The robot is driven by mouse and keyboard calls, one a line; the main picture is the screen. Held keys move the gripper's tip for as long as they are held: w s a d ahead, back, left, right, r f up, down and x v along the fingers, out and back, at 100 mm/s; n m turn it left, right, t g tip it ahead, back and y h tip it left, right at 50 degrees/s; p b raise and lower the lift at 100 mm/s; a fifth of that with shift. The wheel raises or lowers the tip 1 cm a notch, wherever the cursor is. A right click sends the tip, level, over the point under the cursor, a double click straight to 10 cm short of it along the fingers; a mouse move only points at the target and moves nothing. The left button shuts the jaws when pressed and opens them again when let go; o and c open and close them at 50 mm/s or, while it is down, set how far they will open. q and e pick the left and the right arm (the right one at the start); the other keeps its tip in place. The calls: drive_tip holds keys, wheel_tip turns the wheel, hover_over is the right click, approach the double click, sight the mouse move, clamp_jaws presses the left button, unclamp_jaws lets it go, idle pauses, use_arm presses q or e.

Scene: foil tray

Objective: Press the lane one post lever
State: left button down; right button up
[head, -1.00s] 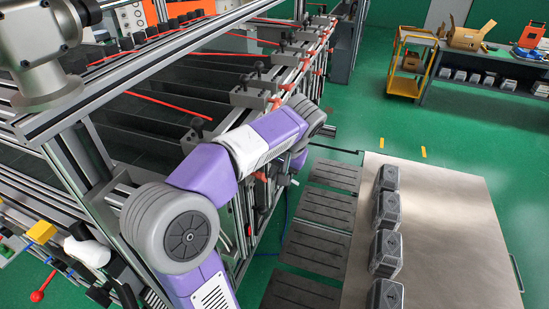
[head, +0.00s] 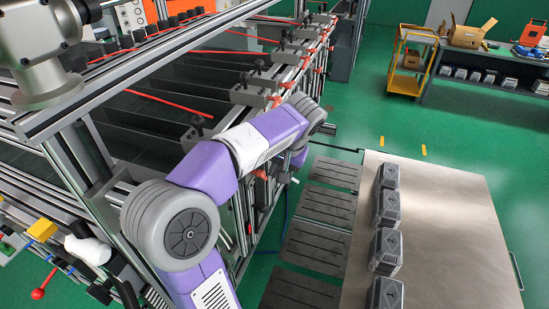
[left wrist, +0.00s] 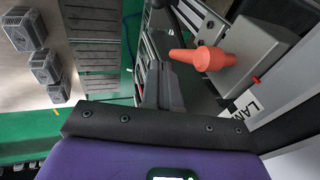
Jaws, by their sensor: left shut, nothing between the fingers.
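An orange-red lever (left wrist: 203,58) on a grey block shows close up in the left wrist view, right of centre. A white label beside it (left wrist: 245,103) shows the letters "LAN"; the rest is cut off. In the head view, several small red levers line the right side of the lane frame, one of them here (head: 261,174). My left gripper (head: 288,178) is at this side of the frame, partly hidden behind my purple arm. It is shut and empty. I cannot tell whether it touches a lever. My right gripper is not in view.
Grey frame rails (head: 150,55) stand close on the left. Green floor is open behind the table.

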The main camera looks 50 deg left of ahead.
use_arm(q)
drive_tip(key=shift+r+p, duration=0.65)
drive_tip(key=shift+r, duration=0.15)
drive_tip(key=shift+w, duration=0.1)
drive_tip(key=w+d+r+p, duration=0.1)
drive_tip(key=w+r+p, duration=0.2)
drive_tip(key=w+r, duration=0.6)
drive_tip(key=shift+w+d, duration=0.15)
drive_tip(key=shift+d, duration=0.1)
drive_tip(key=shift+w, duration=0.1)
